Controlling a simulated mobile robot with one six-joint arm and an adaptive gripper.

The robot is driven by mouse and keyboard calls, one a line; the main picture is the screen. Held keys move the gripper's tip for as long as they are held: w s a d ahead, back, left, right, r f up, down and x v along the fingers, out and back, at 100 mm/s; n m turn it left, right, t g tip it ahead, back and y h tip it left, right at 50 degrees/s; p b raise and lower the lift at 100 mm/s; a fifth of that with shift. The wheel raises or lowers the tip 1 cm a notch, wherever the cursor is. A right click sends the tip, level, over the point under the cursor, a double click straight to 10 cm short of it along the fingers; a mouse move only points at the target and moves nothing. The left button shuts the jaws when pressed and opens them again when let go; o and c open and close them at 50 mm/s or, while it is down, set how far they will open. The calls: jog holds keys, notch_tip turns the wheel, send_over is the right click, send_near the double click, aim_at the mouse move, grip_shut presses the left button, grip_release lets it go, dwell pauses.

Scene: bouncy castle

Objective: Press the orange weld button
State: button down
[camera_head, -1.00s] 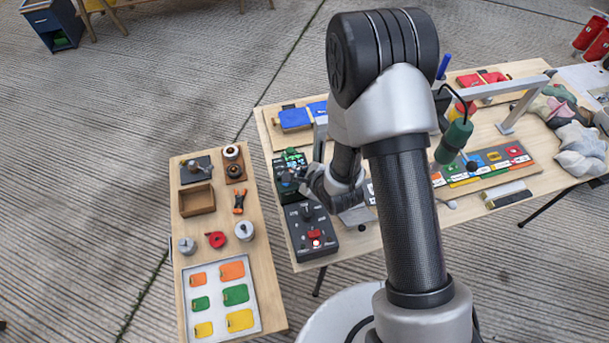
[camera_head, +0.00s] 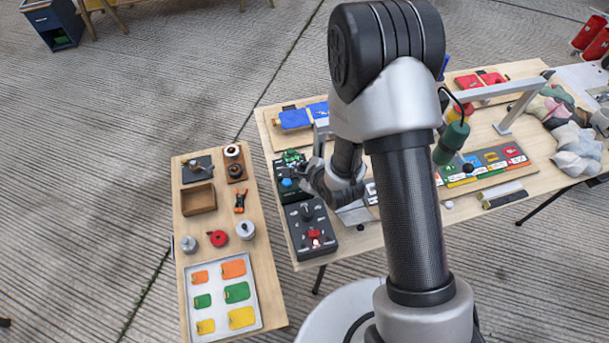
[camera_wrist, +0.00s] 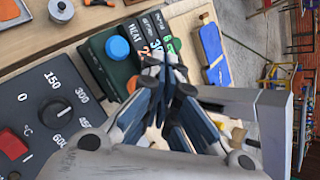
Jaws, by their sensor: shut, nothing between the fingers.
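The dark green control box (camera_wrist: 98,42) in the wrist view has a round blue button (camera_wrist: 117,47) and a display reading HEAT. A small orange patch (camera_wrist: 132,84) shows on the box beside my fingers; it may be the orange weld button, mostly hidden. My gripper (camera_wrist: 163,62) is shut and empty, its fingertips over the box's right part, close to the display. I cannot tell whether they touch it. In the head view my gripper (camera_head: 303,168) reaches over the box from the right; the blue button (camera_head: 286,182) shows there, but no orange button is clear.
A dark dial box (camera_head: 311,230) with a red switch (camera_head: 314,234) stands just in front of the control box. A blue-handled tool (camera_head: 296,119) lies behind. A narrow wooden table (camera_head: 258,225) at left holds a tray (camera_head: 213,327) of coloured tags.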

jog(key=shift+r+p, duration=1.5)
jog(key=shift+r, duration=0.75)
jog(key=shift+r, duration=0.1)
jog(key=s+d+r+n+g+h+b, duration=0.1)
jog(key=s+d+r+n+h, duration=0.1)
jog(key=d+r+n, duration=0.45)
jog(key=s+d+r+n+h+b, duration=0.15)
jog(key=d+r+n, duration=0.25)
jog(key=r, duration=0.6)
jog(key=s+d+r+n+g+b, duration=0.1)
jog(key=s+r+n, duration=0.3)
jog(key=s, duration=0.6)
jog(key=s+d+r+n+g, duration=0.1)
jog(key=s+d+r+n, duration=0.2)
jog(key=s, duration=0.8)
notch_tip(320, 180, up, 2)
jog(key=n+h, duration=0.1)
jog(key=n, duration=0.3)
jog(key=shift+s+d+g+b, duration=0.3)
jog(key=shift+b, duration=0.05)
jog(key=shift+r, duration=0.1)
